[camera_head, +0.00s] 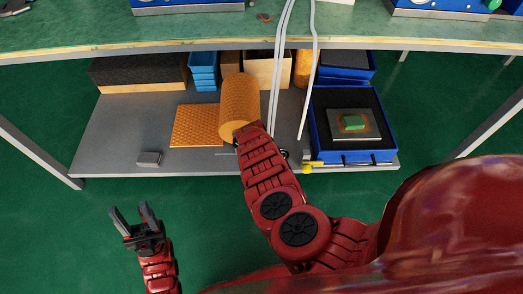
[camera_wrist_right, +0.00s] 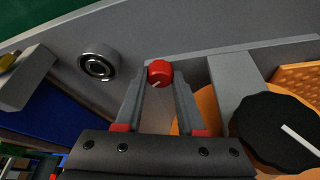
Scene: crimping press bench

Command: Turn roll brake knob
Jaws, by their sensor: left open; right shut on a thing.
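A larger black knob (camera_wrist_right: 270,128) with a white line stands to the right, in front of an orange surface. In the head view the orange roll (camera_head: 239,100) lies on the grey lower shelf, and my right arm reaches to its near end. The right fingers and both knobs are hidden there by my arm. My left gripper (camera_head: 132,216) is open and empty above the green floor.
Orange perforated sheet (camera_head: 195,126) extends left of the roll. A blue tray (camera_head: 318,145) with a green-topped block stands right. White cables (camera_head: 280,60) hang right of the roll. The bench top (camera_head: 100,30) overhangs the shelf. A small grey block (camera_head: 149,159) lies front left.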

